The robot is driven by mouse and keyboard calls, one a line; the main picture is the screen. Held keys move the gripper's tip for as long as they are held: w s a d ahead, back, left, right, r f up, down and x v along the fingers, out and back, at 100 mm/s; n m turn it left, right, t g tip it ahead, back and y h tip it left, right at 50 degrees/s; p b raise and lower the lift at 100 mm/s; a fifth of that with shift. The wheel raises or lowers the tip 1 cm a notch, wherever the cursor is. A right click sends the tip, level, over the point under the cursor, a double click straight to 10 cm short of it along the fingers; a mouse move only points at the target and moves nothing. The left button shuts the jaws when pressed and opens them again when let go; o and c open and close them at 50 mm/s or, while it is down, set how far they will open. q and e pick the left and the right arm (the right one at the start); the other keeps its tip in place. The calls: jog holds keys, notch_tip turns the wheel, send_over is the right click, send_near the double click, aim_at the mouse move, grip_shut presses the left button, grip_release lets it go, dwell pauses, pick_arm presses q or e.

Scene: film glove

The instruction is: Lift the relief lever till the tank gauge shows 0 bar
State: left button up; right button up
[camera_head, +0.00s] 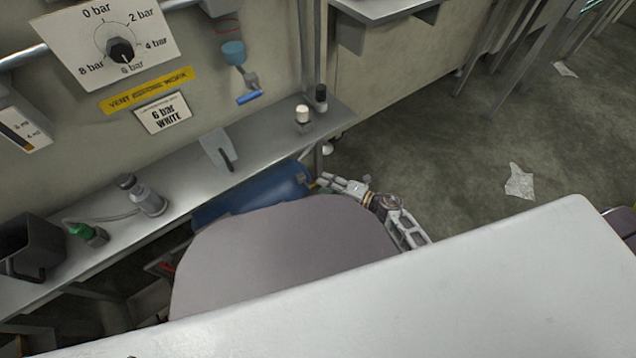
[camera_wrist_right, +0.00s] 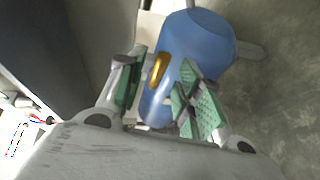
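A blue tank (camera_head: 262,190) lies under the wall shelf in the head view, partly hidden by a grey rounded panel. My right gripper (camera_head: 322,183) is at the tank's right end. In the right wrist view the blue tank (camera_wrist_right: 200,42) is ahead of the gripper (camera_wrist_right: 163,95). Its green-padded fingers are apart, with a gold-coloured part (camera_wrist_right: 159,70) showing in the gap; this may be the relief lever. I cannot tell whether a finger touches it. No tank gauge can be made out. My left gripper is not in view.
A wall dial (camera_head: 120,50) marked in bar points near 6. The shelf (camera_head: 185,170) carries a dark bin (camera_head: 30,247), a grey bottle-like fitting (camera_head: 145,195) and small bottles (camera_head: 302,114). A white tabletop (camera_head: 450,280) fills the front.

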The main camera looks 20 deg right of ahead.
jog(key=shift+b+x, duration=0.5)
jog(key=shift+x, duration=1.45)
grip_shut()
